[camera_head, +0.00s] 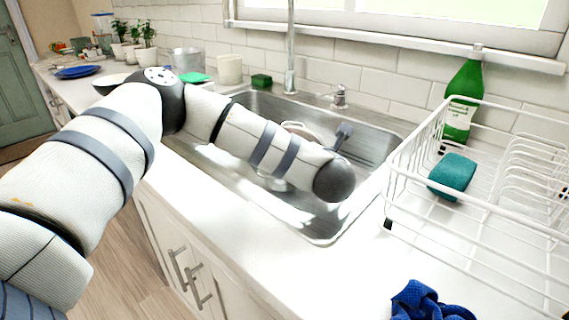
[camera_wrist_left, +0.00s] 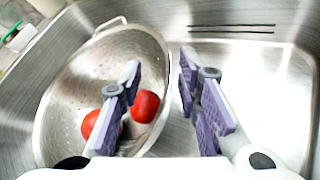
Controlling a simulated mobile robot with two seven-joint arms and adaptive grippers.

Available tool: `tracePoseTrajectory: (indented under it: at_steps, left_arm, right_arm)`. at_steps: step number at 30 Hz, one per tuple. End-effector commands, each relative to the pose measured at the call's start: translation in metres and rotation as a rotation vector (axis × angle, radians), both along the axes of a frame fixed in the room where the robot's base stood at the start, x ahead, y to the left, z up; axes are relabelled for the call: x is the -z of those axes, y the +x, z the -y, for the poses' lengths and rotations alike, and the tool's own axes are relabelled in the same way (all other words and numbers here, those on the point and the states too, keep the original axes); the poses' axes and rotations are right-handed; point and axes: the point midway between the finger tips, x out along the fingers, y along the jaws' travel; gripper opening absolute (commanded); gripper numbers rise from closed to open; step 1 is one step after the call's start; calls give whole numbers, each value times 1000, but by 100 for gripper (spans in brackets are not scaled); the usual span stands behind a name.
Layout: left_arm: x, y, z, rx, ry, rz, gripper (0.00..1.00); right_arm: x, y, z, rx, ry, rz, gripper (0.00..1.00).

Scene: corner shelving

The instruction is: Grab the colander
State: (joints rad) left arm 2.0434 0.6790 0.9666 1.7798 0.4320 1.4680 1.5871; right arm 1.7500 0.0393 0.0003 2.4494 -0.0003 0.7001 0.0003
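The colander (camera_wrist_left: 85,70) is a metal bowl with small holes and a wire handle, in the sink. It fills the left half of the left wrist view and holds two red round fruits, perhaps tomatoes (camera_wrist_left: 146,104). In the head view only a bit of the colander (camera_head: 302,129) shows behind my left arm. My left gripper (camera_wrist_left: 160,97) is open, with purple pads. One finger is over the inside of the colander and the other is outside its right rim; I cannot tell whether they touch it. My right gripper is not in view.
The steel sink (camera_head: 380,145) has walls around the gripper and a tall faucet (camera_head: 290,60) behind. A white dish rack (camera_head: 405,190) with a teal sponge (camera_head: 453,175) stands right. A green bottle (camera_head: 461,105) and blue cloth (camera_head: 428,302) are also on the right.

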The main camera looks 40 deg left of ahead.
Motion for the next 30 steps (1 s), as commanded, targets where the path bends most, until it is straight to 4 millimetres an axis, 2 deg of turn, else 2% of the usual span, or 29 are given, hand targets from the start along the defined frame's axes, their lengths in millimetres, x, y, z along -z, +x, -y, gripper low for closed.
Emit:
tracePoseTrajectory:
  at_steps: [2, 6, 20, 23, 27, 30]
  left_arm:
    - [-1, 0, 0, 0, 0, 2, 28]
    - [-1, 0, 0, 0, 0, 2, 0]
    - [-4, 1, 0, 0, 2, 4, 0]
    - [-21, 1, 0, 0, 1, 11, 0]
    - [-61, 1, -1, -1, 1, 15, 0]
    - [-83, 0, -1, 0, 1, 12, 0]
  right_arm:
    - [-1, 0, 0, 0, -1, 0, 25]
    - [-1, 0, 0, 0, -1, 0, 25]
    - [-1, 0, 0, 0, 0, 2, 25]
    - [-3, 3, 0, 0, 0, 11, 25]
    - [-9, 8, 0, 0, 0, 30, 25]
    - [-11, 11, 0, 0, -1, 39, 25]
